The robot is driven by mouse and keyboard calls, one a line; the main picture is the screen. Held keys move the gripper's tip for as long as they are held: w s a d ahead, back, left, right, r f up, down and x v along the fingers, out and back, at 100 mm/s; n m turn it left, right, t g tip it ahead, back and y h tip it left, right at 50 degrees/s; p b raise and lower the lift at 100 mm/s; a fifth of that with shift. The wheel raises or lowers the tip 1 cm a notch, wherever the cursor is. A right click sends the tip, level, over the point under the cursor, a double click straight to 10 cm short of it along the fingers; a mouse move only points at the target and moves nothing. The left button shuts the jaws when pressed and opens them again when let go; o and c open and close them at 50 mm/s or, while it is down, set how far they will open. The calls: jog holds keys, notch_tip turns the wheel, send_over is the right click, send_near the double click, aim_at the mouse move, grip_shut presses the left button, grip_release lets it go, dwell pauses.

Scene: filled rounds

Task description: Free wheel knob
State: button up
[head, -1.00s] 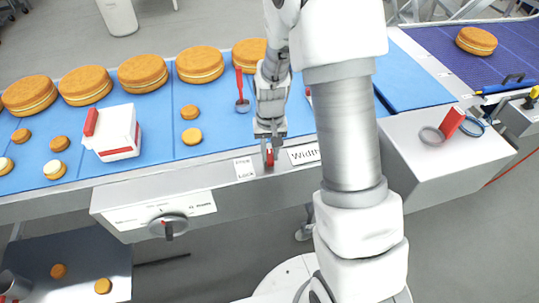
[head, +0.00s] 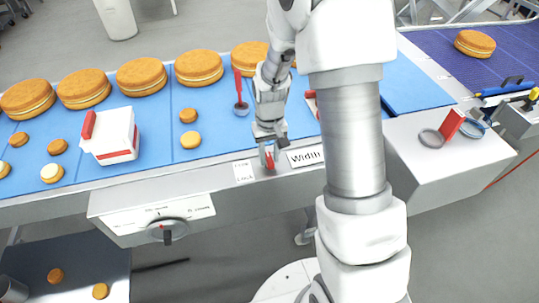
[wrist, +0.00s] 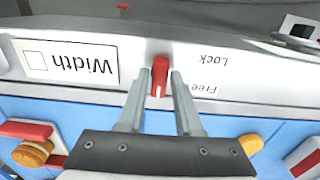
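A small red lever (wrist: 160,76) with a white mark stands on the metal rail of the conveyor, between the Free/Lock label (wrist: 208,75) and the Width label (wrist: 70,61). In the head view the lever (head: 269,161) is partly behind my gripper (head: 267,150). In the wrist view my gripper (wrist: 160,75) is open, its fingers on either side of the lever with narrow gaps showing. I cannot tell whether a finger touches it. A round grey dial knob (head: 168,231) with a dark pointer sits on a white scale panel at lower left, apart from my gripper.
The blue belt (head: 220,120) carries large round cakes (head: 198,68), small rounds, a white-and-red box (head: 110,135) and a red-handled tool (head: 240,95). A grey box (head: 440,165) stands to the right. A lower tray (head: 85,270) holds small rounds.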

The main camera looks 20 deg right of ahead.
aim_at(270, 159)
jog(key=shift+o, duration=1.3)
notch_tip(270, 159, up, 17)
jog(key=shift+r+p, duration=0.2)
jog(key=shift+p, duration=0.25)
